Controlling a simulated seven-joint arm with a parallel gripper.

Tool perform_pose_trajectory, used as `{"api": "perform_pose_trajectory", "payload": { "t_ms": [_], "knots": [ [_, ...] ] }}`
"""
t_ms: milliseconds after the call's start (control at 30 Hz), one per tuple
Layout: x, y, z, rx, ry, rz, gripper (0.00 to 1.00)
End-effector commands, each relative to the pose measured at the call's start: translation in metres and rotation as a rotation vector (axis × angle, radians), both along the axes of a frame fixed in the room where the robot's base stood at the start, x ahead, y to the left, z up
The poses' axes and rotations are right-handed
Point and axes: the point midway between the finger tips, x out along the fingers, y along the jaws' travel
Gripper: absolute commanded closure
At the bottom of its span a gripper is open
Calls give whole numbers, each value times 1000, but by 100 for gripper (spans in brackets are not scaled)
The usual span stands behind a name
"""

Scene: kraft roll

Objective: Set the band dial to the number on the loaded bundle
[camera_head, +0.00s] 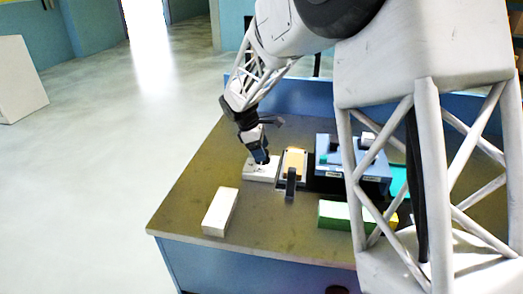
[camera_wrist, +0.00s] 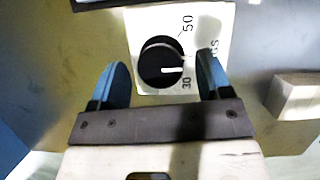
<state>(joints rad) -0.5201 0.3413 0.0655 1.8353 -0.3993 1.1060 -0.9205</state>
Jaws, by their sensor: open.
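The band dial (camera_wrist: 161,62) is a round black knob with a white pointer line on a white plate (camera_wrist: 211,15). The numbers 50 and 30 and part of a word show on the plate. The pointer faces right and slightly down, between those two numbers and closer to 30. My gripper (camera_wrist: 163,78) is open, its blue-grey fingers on either side of the knob; I cannot tell whether they touch it. In the head view, my gripper (camera_head: 262,160) is over the white dial box (camera_head: 257,177). I cannot identify the loaded bundle or read a number on it.
A grey frame with a tan top (camera_head: 294,160) and dark lever stands right of the dial box. A blue machine (camera_head: 347,165) stands further right, partly behind my arm. A white block (camera_head: 220,212) lies front left, a green-and-white block (camera_head: 335,214) front right. The table's left side is clear.

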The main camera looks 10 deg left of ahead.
Motion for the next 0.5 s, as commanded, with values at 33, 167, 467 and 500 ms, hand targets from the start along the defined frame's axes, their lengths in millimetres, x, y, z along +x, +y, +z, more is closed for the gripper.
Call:
{"api": "perform_pose_trajectory", "payload": {
  "t_ms": [33, 167, 467, 500],
  "knots": [
    [0, -1, -2, 0, 0, 0, 29],
    [0, -2, -5, 0, -1, 0, 29],
    [0, -2, -4, 1, -1, 0, 39],
    [0, -2, -4, 0, -1, 0, 45]
  ]
}}
